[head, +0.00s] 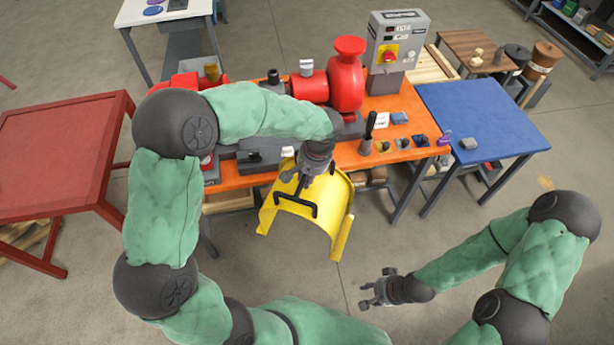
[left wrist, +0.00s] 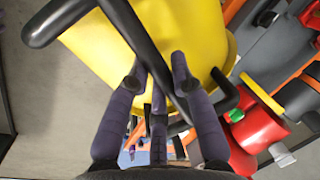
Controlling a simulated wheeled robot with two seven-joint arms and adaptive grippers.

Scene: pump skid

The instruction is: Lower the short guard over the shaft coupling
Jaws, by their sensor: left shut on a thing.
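The yellow curved guard (head: 285,215) hangs in front of the orange bench, its arched cover facing up and its black handle (head: 297,203) on top. My left gripper (head: 302,186) is shut on that handle. The shaft coupling cannot be made out; my left arm covers part of the pump line. My right gripper (head: 374,290) is open and empty, low over the floor at the right.
The orange bench (head: 240,182) carries a red pump (head: 346,80) and a grey control box (head: 396,50). Small parts and a dark cone (head: 367,140) stand near its right front. A blue table (head: 490,115) is at right, a red table (head: 60,150) at left. Floor in front is clear.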

